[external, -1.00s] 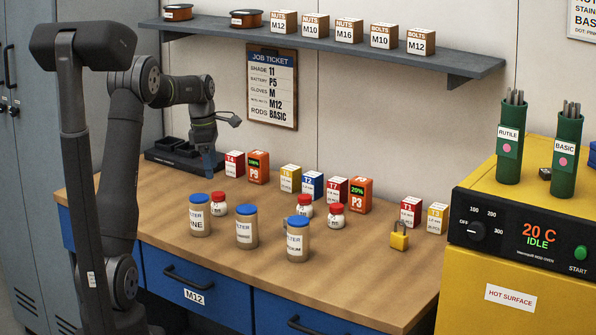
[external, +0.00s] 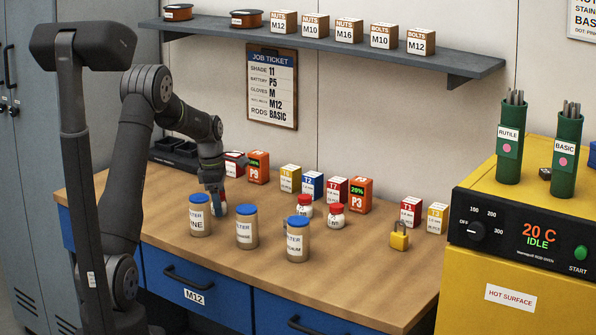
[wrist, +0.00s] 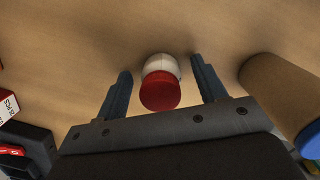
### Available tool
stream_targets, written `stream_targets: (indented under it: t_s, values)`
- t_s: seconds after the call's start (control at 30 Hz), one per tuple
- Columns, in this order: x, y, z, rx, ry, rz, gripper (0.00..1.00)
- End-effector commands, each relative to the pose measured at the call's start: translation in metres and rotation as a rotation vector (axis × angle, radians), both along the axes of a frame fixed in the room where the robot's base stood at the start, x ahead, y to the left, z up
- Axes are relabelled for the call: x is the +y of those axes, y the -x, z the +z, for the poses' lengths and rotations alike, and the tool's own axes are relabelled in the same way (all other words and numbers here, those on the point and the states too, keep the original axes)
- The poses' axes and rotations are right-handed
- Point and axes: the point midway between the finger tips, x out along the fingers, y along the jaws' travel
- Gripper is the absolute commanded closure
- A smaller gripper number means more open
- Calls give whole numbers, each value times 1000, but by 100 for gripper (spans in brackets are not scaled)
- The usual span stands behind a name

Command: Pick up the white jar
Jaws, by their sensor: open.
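Three white jars with red lids stand on the bench. The left white jar (external: 222,210) is partly hidden behind my gripper (external: 216,192) in the external view. The other two, a middle jar (external: 304,209) and a right jar (external: 336,218), stand farther right. In the wrist view, a white jar (wrist: 161,66) with its red lid toward me sits between the two fingers of my open gripper (wrist: 160,75). Gaps show on both sides of it, so the fingers appear apart from it.
Tan canisters with blue lids stand close by at the front (external: 200,217), (external: 247,230), (external: 298,242); one (wrist: 280,95) is right of the fingers in the wrist view. Several coloured boxes stand behind, with an orange P3 box (external: 359,196). A padlock (external: 399,238) lies right.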

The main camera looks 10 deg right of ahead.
Motion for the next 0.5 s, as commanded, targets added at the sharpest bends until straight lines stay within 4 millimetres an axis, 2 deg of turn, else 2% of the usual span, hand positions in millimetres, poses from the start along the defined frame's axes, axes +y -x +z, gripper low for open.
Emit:
stream_targets:
  t_s: [0.1, 0.3, 0.37, 0.5]
  values:
    - [0, 0, 0, 0, 0, 0, 36]
    - [0, 0, 1, 0, 0, 0, 75]
    - [0, 0, 1, 0, 0, 0, 85]
    - [0, 0, 1, 0, 0, 0, 85]
